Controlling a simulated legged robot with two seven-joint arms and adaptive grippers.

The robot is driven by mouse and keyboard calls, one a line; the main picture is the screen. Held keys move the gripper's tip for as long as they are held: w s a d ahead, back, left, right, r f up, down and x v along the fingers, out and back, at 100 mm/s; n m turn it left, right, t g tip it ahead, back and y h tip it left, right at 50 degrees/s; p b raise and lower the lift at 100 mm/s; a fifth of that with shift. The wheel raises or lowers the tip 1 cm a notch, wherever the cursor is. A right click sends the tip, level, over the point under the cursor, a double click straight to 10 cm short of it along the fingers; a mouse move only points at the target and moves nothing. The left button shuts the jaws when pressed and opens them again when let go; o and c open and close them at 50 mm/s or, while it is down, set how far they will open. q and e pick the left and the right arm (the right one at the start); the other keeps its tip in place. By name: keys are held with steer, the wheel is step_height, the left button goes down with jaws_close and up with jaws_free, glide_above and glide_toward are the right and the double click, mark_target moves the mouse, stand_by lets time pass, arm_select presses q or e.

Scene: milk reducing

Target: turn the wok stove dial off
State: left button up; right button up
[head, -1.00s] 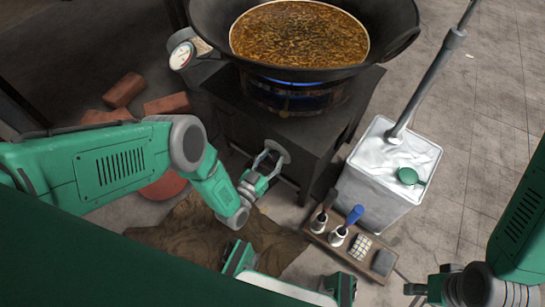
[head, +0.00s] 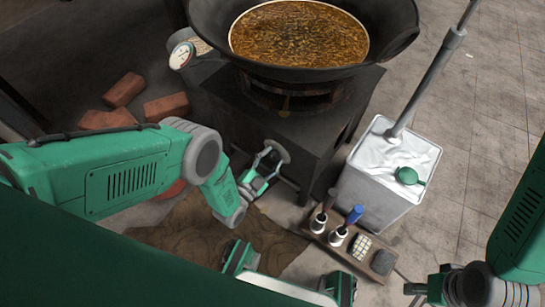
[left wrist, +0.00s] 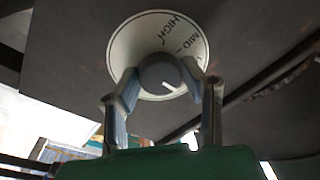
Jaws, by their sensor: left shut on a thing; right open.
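The wok stove (head: 265,125) is a dark box with a black wok (head: 370,55) of brown liquid on its burner (head: 285,93). No blue flame shows under the wok. The stove dial (head: 282,152) is on the front face. In the left wrist view its pale plate (left wrist: 128,45) reads HIGH and MID, and a grey knob (left wrist: 160,72) with a white mark pointing to lower right sits in its middle. My left gripper (head: 268,162) is shut on the knob, one finger on each side. My right gripper (head: 415,295) is open and empty at the lower right, away from the stove.
A wooden tray (head: 350,245) with small bottles lies in front. Bricks (head: 124,90) lie at left.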

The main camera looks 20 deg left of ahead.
arm_select(q)
steer(key=shift+w, duration=0.1)
stand_by(0.4)
steer(key=o, duration=1.1)
steer(key=shift+o, duration=0.2)
